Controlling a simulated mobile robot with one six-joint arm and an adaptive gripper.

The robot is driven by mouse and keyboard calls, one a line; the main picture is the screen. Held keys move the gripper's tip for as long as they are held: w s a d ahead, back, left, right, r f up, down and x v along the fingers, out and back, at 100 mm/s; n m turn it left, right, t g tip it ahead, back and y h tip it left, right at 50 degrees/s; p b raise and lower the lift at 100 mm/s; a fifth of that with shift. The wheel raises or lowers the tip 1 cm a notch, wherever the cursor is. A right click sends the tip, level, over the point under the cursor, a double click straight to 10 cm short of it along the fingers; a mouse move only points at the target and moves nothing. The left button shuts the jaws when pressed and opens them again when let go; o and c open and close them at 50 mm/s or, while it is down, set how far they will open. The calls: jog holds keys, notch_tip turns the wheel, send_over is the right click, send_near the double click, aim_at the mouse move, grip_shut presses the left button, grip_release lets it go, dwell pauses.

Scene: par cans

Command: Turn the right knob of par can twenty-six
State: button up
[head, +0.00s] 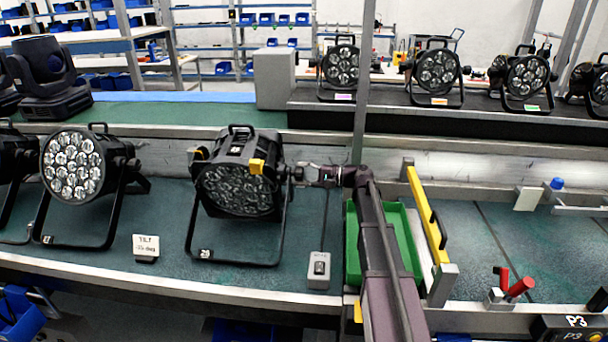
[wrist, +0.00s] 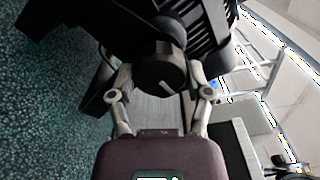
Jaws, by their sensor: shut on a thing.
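Par can twenty-six (head: 240,190) is a black multi-lens lamp in a floor bracket on the green bench, with a small number label on the bracket's front bar and a yellow tag on its upper front. Its lamp head is tilted downward. Its right knob (wrist: 160,72) is round and black with a white line on its face, seen close in the wrist view. My gripper (head: 302,173) reaches in from the right at the knob. In the wrist view its two fingers (wrist: 160,90) are shut on the knob, one on each side. The fingertips are partly hidden by the knob.
Another par can (head: 73,170) stands to the left. A tilt sign (head: 146,247) stands left of the can's front. A small grey switch box (head: 319,270) and a green tray (head: 408,240) lie to the right. A thin post (head: 362,100) rises behind my arm.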

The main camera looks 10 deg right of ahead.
jog(key=shift+a+m, duration=0.15)
jog(key=shift+m, duration=1.05)
jog(key=o, duration=1.1)
jog(key=shift+o, duration=0.2)
jog(key=v, duration=1.2)
